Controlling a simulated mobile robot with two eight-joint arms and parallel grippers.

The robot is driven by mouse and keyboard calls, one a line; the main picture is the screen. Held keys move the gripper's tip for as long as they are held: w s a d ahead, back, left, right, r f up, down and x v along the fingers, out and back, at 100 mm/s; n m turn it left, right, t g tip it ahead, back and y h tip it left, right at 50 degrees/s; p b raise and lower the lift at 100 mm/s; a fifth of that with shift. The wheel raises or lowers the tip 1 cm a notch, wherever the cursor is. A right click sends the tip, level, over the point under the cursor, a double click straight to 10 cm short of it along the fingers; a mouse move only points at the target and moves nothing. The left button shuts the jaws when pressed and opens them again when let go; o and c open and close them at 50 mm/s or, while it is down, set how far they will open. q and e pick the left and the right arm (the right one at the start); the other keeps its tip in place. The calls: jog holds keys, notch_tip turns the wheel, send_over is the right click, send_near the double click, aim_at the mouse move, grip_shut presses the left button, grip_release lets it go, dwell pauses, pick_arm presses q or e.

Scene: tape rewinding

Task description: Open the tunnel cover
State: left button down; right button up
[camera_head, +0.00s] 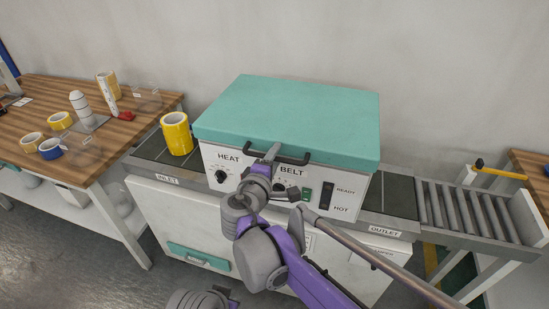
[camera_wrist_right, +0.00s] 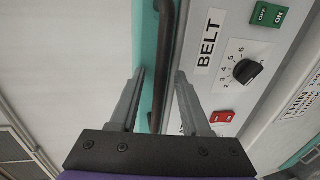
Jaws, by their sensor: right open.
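The tunnel cover (camera_head: 300,115) is a teal lid, down on the white heat tunnel (camera_head: 348,196). A black bar handle (camera_head: 290,158) runs along its front edge. My right gripper (camera_head: 270,156) is open at the left part of this handle. In the right wrist view, the black handle (camera_wrist_right: 165,50) runs between the two spread grey fingers of my right gripper (camera_wrist_right: 160,76), with gaps beside it. The cover's teal edge (camera_wrist_right: 149,60) lies behind the handle. My left gripper's fingers do not show.
A belt knob (camera_wrist_right: 246,71) and switches (camera_wrist_right: 268,14) sit beside the handle. A yellow tape roll (camera_head: 176,134) stands on the inlet at left. Outlet rollers (camera_head: 462,208) are at right. A wooden table (camera_head: 130,128) at left holds tape rolls and other items. The wall above the cover is bare.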

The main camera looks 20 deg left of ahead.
grip_shut()
dwell(1.3)
